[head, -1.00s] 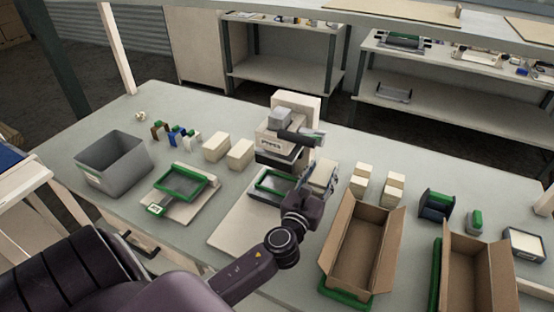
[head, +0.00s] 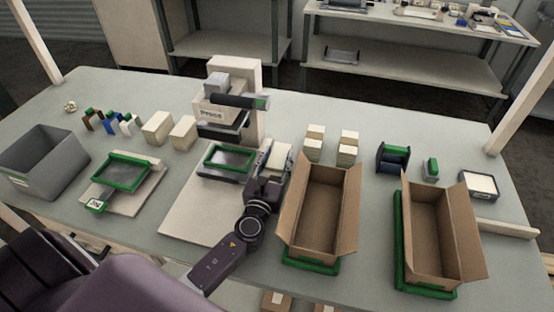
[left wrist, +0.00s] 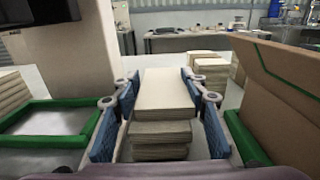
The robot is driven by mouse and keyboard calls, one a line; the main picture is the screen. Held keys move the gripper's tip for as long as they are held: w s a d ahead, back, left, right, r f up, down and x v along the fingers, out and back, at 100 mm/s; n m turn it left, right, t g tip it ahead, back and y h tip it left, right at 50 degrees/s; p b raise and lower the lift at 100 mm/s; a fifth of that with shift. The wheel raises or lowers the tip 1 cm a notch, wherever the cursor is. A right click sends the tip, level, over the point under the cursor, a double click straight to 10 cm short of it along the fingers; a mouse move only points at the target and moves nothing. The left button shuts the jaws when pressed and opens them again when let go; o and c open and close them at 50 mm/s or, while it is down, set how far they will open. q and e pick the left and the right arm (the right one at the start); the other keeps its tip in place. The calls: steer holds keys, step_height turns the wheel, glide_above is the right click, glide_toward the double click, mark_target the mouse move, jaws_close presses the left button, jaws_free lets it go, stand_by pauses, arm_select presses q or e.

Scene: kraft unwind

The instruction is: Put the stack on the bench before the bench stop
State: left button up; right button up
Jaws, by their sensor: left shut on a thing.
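In the head view the stack (head: 281,157) is partly hidden by the fingers. I cannot tell whether its underside touches the board below. A pale bar (head: 507,229) lies at the right end of the bench (head: 372,291); I cannot tell for sure that it is the bench stop. My right gripper is not in view.
Two open boxes (head: 320,205) (head: 438,236) stand on green-edged bases, right of the gripper. Other pale stacks (head: 314,146) stand behind the left box. A dark green-topped holder (head: 392,158) and white-topped tray (head: 478,185) are further right. A grey bin (head: 45,165) is at left.

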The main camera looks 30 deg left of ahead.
arm_select(q)
steer(key=shift+r, duration=0.15)
steer(key=o, duration=0.8)
steer(key=shift+f, duration=0.2)
steer(key=o, duration=0.4)
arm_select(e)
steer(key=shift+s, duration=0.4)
arm_select(q)
steer(key=shift+o, duration=0.2)
steer(key=shift+r, duration=0.1)
